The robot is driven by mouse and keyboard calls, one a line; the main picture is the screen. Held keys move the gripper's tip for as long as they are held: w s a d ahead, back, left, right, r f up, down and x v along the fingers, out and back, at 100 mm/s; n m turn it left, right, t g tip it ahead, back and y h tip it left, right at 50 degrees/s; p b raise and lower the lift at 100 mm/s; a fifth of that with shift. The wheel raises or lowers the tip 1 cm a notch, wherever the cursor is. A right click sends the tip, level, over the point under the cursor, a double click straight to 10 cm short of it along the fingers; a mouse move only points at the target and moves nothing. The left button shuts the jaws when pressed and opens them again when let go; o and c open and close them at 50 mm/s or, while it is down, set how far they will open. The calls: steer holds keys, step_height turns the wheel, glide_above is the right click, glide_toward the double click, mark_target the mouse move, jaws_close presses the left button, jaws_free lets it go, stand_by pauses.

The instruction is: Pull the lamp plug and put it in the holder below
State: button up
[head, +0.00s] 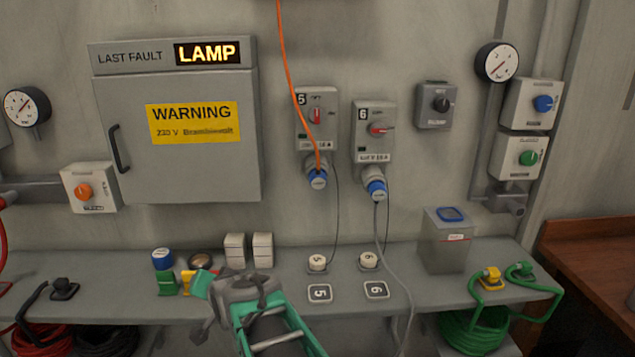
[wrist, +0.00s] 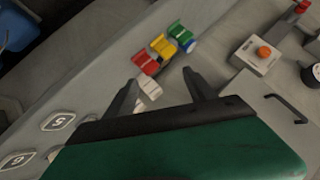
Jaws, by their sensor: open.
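Two blue-and-grey plugs sit in wall sockets at the centre of the head view. The plug under switch box 5 (head: 317,179) has an orange cable running up; the plug under switch box 6 (head: 376,187) has a grey cable hanging down. The small labels are too blurred to tell which is the lamp's. Below, round white caps stand on the shelf behind number plates 5 (head: 319,293) and 6 (head: 376,290). My gripper (wrist: 160,82) is open and empty, low over the shelf, left of the plates and away from both plugs.
A grey cabinet (head: 181,170) shows "LAST FAULT LAMP". White blocks (head: 262,250), coloured pieces and a blue cap (head: 162,258) stand on the shelf near my gripper. A grey bin (head: 446,243) stands right of the plates. Red handle 5 is upright; red handle 6 lies level.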

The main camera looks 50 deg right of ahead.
steer(key=s+d+r+m+t+h, duration=0.1)
steer(key=d+r+m+h, duration=0.15)
steer(key=d, duration=0.35)
steer(key=d+r+m+t+h, duration=0.1)
steer(key=d+r+m+h, duration=0.1)
steer(key=d+m, duration=0.3)
steer(key=m+h+b, duration=0.1)
steer(key=m+h, duration=0.6)
steer(key=m, duration=0.1)
glide_toward(318, 184)
steer(key=shift+w+d+f+t, duration=0.15)
steer(key=shift+w+d+t, duration=0.1)
steer(key=shift+d+t, duration=0.25)
steer(key=shift+d, duration=0.1)
steer(key=x, duration=0.9)
steer(key=shift+p, duration=0.4)
steer(key=shift+b, duration=0.8)
